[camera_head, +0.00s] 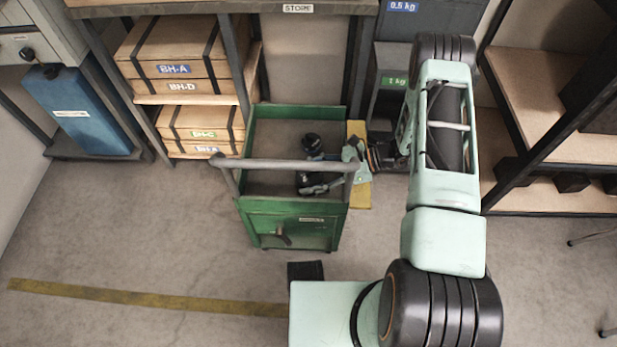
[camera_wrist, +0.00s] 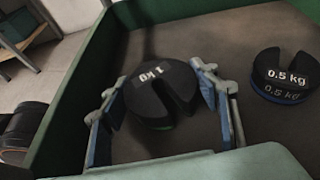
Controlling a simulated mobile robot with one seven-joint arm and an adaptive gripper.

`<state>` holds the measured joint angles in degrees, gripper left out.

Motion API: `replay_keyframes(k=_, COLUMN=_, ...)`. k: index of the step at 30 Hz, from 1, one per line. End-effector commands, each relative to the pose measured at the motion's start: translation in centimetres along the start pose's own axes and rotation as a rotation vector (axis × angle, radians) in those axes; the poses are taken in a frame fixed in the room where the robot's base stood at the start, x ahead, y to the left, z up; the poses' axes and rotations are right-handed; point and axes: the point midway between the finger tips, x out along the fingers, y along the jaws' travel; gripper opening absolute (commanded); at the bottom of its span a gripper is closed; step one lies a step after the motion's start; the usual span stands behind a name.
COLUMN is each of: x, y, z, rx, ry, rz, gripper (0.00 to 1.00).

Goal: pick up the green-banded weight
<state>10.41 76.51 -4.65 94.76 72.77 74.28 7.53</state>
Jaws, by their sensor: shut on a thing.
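The green-banded weight (camera_wrist: 150,100) is a black slotted disc marked 1 KG, with a little green showing under its near edge in the wrist view. My gripper (camera_wrist: 158,88) has one finger on each side of it and is shut on it. In the head view my gripper (camera_head: 318,187) is over the top tray of the green trolley (camera_head: 248,135). The weight is partly hidden there by the fingers. I cannot tell whether it touches the tray floor.
A black 0.5 kg weight (camera_wrist: 286,76) with a blue band lies on the tray, apart from my gripper; it also shows in the head view (camera_head: 312,143). The trolley's handle bar (camera_head: 290,164) and raised tray walls are close. Shelves with boxes (camera_head: 178,71) stand behind.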

Motion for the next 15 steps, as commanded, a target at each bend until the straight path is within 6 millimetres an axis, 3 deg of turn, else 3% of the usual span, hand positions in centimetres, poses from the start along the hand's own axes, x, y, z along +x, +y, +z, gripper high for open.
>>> replay_keyframes(k=1, x=-0.01, y=0.01, z=-0.01, rx=0.001, ry=0.000, rz=0.000, gripper=0.30)
replay_keyframes(k=9, x=-0.02, y=0.01, z=-0.02, rx=0.001, ry=0.000, rz=0.000, gripper=0.00)
replay_keyframes(k=15, x=-0.02, y=-0.06, z=0.23, rx=-0.001, ry=-0.005, rz=0.000, gripper=0.00)
